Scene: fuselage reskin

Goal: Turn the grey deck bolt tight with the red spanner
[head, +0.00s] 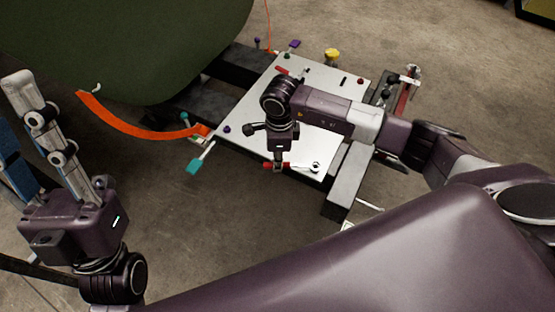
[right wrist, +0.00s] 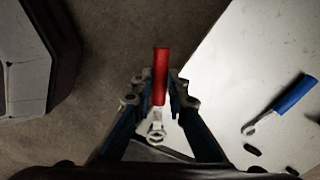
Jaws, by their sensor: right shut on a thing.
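The red spanner shows in the right wrist view as a red handle (right wrist: 161,72) with a grey metal ring end (right wrist: 156,132). My right gripper (right wrist: 160,95) is shut on this handle. A dark spot shows there; I cannot tell whether the ring sits around the grey bolt. My left gripper (head: 35,130) is empty, fingers apart, far left.
A blue-handled spanner (right wrist: 290,97) lies on the plate in the right wrist view. An orange strap (head: 125,123), a teal-ended clamp (head: 196,163) and a yellow knob (head: 332,54) surround the plate. The green fuselage (head: 120,40) rises behind left. Floor is clear in front.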

